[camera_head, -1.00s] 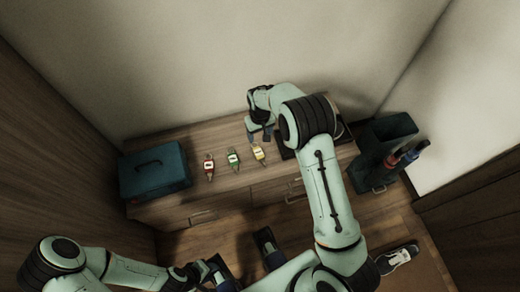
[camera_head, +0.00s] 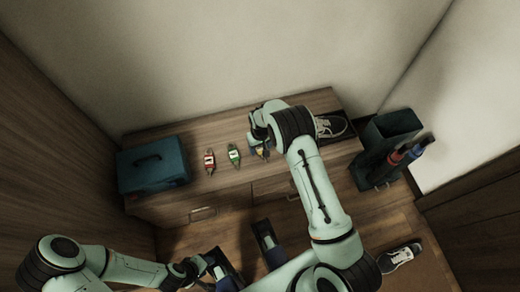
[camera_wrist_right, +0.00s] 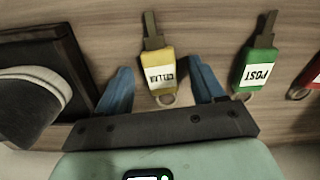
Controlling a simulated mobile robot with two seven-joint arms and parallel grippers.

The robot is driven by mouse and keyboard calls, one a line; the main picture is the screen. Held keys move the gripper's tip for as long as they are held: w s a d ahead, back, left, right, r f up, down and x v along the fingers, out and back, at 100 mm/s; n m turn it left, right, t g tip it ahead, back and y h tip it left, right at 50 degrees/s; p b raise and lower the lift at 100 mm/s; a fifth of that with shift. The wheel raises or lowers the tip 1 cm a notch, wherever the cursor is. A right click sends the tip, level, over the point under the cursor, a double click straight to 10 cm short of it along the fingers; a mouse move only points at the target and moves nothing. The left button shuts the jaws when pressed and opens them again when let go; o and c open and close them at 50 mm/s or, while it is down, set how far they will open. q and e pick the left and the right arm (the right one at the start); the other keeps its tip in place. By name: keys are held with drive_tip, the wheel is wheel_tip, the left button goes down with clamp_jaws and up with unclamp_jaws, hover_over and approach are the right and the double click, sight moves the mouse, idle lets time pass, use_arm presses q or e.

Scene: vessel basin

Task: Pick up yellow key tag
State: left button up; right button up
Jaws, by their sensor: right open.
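The yellow key tag (camera_wrist_right: 161,78) lies on the wooden cabinet top, with its key pointing away from my gripper in the right wrist view. Its label is white, and a ring is at its near end. My right gripper (camera_wrist_right: 159,66) is open, with one blue finger on each side of the tag and gaps on both sides. In the head view my right gripper (camera_head: 260,152) mostly covers the yellow tag. My left gripper (camera_head: 245,258) is low in the head view, away from the cabinet, its fingers apart and empty.
A green key tag (camera_wrist_right: 258,66) lies close beside my right finger; a red key tag (camera_head: 209,161) is further left. A teal box (camera_head: 153,168) stands at the left. A dark tray (camera_head: 346,122) holds a shoe. A dark bin (camera_head: 390,135) with bottles stands right.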

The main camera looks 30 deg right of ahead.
drive_tip(key=c, duration=1.1)
drive_tip(key=shift+r, duration=0.1)
wheel_tip(320, 180, up, 7)
drive_tip(key=shift+w+p, duration=0.1)
drive_tip(key=shift+p, duration=0.65)
wheel_tip(320, 180, up, 13)
drive_tip(key=p, duration=0.2)
hover_over(260, 148)
use_arm(q)
wheel_tip(260, 148, up, 14)
drive_tip(key=s+g+p, duration=0.1)
drive_tip(key=p, duration=1)
drive_tip(key=shift+d, duration=0.35)
use_arm(e)
drive_tip(key=shift+n, duration=0.5)
drive_tip(key=a+r, duration=0.2)
drive_tip(key=r, duration=0.2)
drive_tip(key=s+a+r, duration=0.1)
drive_tip(key=a+r, duration=0.2)
drive_tip(key=r, duration=0.1)
drive_tip(key=s+a+r, duration=0.1)
drive_tip(key=a+r, duration=0.2)
drive_tip(key=r, duration=0.2)
drive_tip(key=shift+s+a, duration=0.2)
drive_tip(key=shift+a, duration=0.05)
drive_tip(key=shift+s+d, duration=0.1)
